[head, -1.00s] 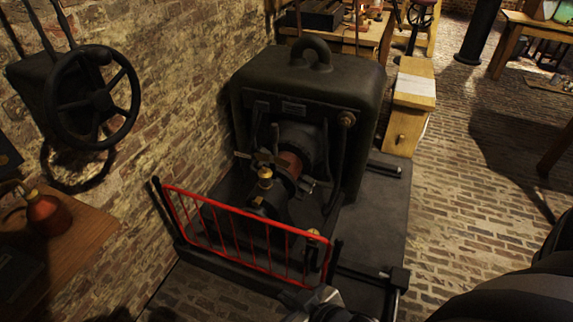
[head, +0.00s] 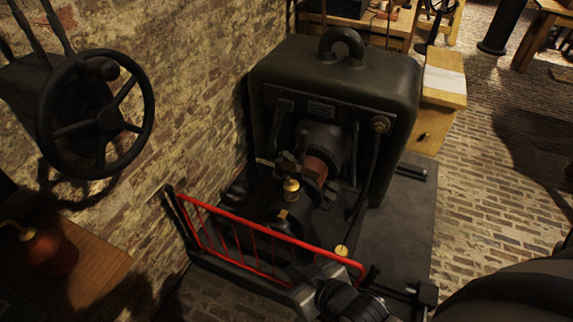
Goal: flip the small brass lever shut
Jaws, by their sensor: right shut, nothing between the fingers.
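A dark machine (head: 335,80) with a rounded casing stands by the brick wall. On its front is a shaft with a reddish collar (head: 316,168) and a brass cap (head: 291,188). A thin bar (head: 270,163) sticks out to the left of the collar; I cannot tell whether it is the brass lever. A small brass piece (head: 342,250) shows just behind the right end of the red guard rail (head: 235,217). My right gripper (head: 322,284) is shut and empty at the rail's right end, in front of the brass piece. My left gripper is not in view.
A large black handwheel (head: 97,118) is on the wall at left, above a wooden bench (head: 80,260) with a red can (head: 48,250). A wooden cabinet (head: 436,105) stands right of the machine.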

